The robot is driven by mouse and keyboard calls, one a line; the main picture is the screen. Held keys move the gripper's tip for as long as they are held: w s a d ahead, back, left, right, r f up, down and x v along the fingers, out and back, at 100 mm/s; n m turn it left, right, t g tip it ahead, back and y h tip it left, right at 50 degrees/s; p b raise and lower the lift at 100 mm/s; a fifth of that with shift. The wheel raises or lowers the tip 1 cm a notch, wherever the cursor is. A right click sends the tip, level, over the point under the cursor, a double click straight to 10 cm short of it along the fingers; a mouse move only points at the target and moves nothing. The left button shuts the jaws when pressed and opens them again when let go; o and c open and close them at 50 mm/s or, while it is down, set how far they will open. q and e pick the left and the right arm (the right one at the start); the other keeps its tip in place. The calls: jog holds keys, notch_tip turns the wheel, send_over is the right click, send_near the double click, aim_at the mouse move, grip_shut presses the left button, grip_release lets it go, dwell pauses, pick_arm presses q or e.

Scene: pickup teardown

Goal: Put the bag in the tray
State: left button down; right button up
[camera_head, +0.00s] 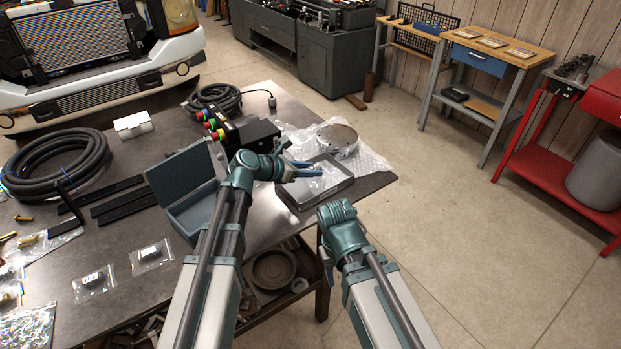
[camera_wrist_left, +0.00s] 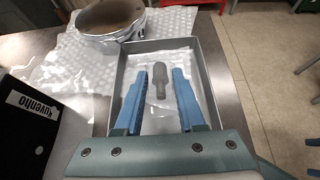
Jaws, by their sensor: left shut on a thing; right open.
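The grey tray (camera_head: 343,188) lies near the right corner of the workbench; its rim also shows in the left wrist view (camera_wrist_left: 207,75). My left gripper (camera_head: 308,169) is over the tray, its blue fingers within the rim outline. In the left wrist view, my left gripper (camera_wrist_left: 160,75) is shut on a clear bag (camera_wrist_left: 159,82) with a dark part inside, seen between the fingers. Whether the bag touches the tray floor cannot be told. My right gripper (camera_head: 330,262) is open and empty, low beside the bench edge; its fingers are mostly hidden.
A round metal part (camera_head: 338,140) on bubble wrap stands behind the tray. An open grey box (camera_head: 188,190) and a black control box with coloured buttons (camera_head: 232,128) are to the left. Other small bags (camera_head: 151,256) lie at the bench's front left. Open floor is to the right.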

pick_arm(q)
notch_tip(320, 180, down, 3)
jog(key=b, duration=0.3)
jog(key=shift+f, duration=0.35)
jog(key=c, duration=0.5)
grip_release()
